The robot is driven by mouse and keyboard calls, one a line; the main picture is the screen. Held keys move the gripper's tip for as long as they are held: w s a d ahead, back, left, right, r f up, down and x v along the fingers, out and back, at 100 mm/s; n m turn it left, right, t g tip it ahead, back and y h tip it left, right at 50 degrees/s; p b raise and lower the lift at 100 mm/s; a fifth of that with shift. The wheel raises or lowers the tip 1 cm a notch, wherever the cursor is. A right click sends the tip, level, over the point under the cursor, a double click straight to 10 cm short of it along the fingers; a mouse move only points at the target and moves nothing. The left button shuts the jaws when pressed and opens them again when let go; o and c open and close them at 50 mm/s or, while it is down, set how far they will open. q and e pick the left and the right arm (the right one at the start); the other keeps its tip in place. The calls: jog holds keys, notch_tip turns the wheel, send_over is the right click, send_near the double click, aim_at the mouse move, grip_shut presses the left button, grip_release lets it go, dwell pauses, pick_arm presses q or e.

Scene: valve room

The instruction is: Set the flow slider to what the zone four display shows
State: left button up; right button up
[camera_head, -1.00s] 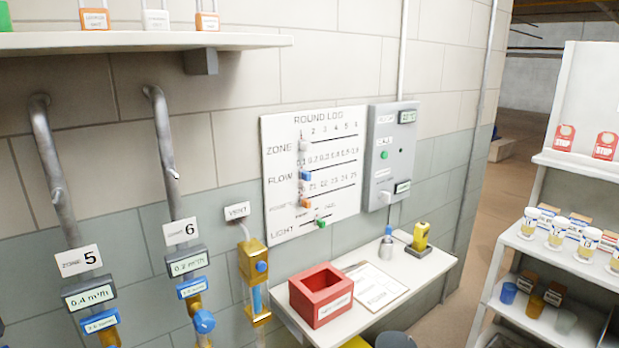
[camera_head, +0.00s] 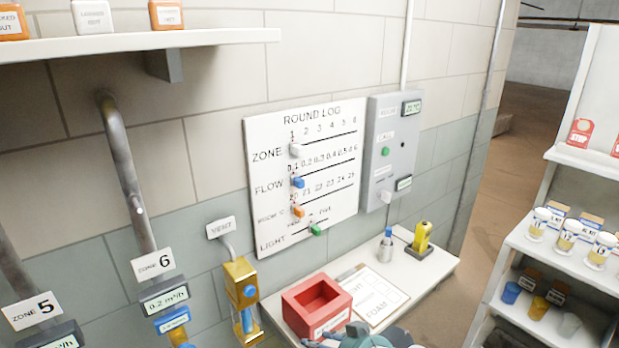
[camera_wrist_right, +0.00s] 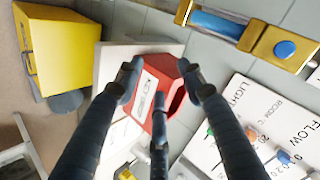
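The white round log board (camera_head: 340,175) hangs on the wall. Its blue flow slider (camera_head: 298,182) sits at the left end of its track, near the 0.1 mark; it also shows in the right wrist view (camera_wrist_right: 283,157). The zone four display is not in view. The zone 6 display (camera_head: 166,301) reads 0.2 m³/h; the zone 5 display (camera_head: 55,342) is cut off below. My right gripper (camera_wrist_right: 158,82) has its fingers spread and empty, above the red box; its top shows at the head view's bottom edge. My left gripper is not in view.
The board also has a white zone slider (camera_head: 295,150), an orange room slider (camera_head: 298,211) and a green light slider (camera_head: 315,229). Below, a shelf (camera_head: 440,266) holds the red box (camera_head: 316,304), a clipboard (camera_head: 375,294) and a yellow device (camera_head: 420,238). A stocked rack (camera_head: 560,255) stands right.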

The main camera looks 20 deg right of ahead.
jog(key=w+d+r+m+t+y, duration=0.2)
jog(key=w+r+m+t, duration=0.15)
jog(key=w+r, duration=0.75)
jog(key=m+t, duration=0.4)
jog(key=m, duration=0.2)
send_near(302, 185)
jog(key=shift+y, duration=0.3)
jog(key=p+x, duration=0.2)
jog(key=x, duration=0.6)
jog(key=shift+w+d, duration=0.15)
jog(key=shift+w, duration=0.1)
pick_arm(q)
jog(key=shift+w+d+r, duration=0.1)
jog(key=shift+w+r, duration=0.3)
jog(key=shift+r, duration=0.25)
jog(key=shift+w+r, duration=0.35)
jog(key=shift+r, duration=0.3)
pick_arm(e)
jog(key=shift+w, duration=0.65)
jog(key=shift+a+f, duration=0.1)
jog(key=shift+a, duration=0.15)
grip_shut()
